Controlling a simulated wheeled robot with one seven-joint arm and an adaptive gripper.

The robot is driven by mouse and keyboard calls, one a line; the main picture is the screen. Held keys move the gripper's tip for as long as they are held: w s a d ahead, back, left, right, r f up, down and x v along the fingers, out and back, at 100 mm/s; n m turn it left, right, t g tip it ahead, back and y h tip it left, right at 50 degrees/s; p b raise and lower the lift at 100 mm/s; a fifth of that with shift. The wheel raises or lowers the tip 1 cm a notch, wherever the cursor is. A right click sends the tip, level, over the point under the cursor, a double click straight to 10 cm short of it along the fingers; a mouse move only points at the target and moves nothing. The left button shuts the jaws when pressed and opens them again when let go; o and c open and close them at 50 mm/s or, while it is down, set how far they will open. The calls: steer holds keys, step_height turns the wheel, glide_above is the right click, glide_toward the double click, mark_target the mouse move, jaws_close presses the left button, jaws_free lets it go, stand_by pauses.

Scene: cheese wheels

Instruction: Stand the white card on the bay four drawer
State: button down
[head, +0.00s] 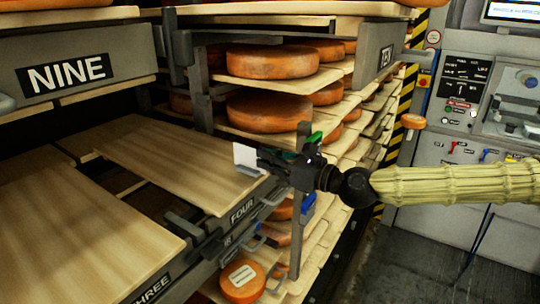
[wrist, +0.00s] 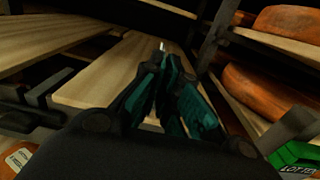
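The white card (head: 244,155) stands upright between the fingertips of my gripper (head: 264,159), above the outer right end of the bay four drawer. In the wrist view my gripper (wrist: 163,62) has its fingers close together, with a thin white edge of the card (wrist: 162,46) at the tips. The drawer is pulled out; its wooden board (head: 175,160) is bare, and its front is marked FOUR (head: 242,210). A small grey piece (head: 249,171) lies on the board just below the card. I cannot tell whether the card touches the board.
The drawer marked THREE (head: 80,240) is out at the lower left. The drawer marked NINE (head: 70,74) hangs above left. Shelves with orange cheese wheels (head: 272,62) stand behind and right. A labelled cheese (head: 242,281) sits below. A control panel (head: 463,85) is at the right.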

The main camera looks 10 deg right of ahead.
mark_target(256, 168)
steer(key=shift+w+a+f, duration=0.1)
steer(key=shift+w+a, duration=0.15)
steer(key=shift+w, duration=0.3)
steer(key=shift+w+a+f, duration=0.1)
steer(key=shift+w+a, duration=0.1)
steer(key=shift+w, duration=0.3)
steer(key=shift+w+a+r+p, duration=0.2)
steer(key=shift+w+a+p, duration=0.1)
steer(key=shift+w+a, duration=0.3)
steer(key=shift+p+x, duration=1.5)
steer(key=shift+x, duration=6.05)
steer(key=shift+w+a+f, duration=0.15)
steer(key=shift+a+f, duration=0.05)
steer(key=shift+f, duration=0.2)
steer(key=shift+f+b, duration=0.95)
steer(key=shift+b, duration=0.25)
steer(key=shift+f+b, duration=0.3)
steer(key=shift+b, duration=0.1)
steer(key=c, duration=1.6)
jaws_free()
steer(key=shift+o, duration=0.2)
steer(key=shift+d, duration=0.1)
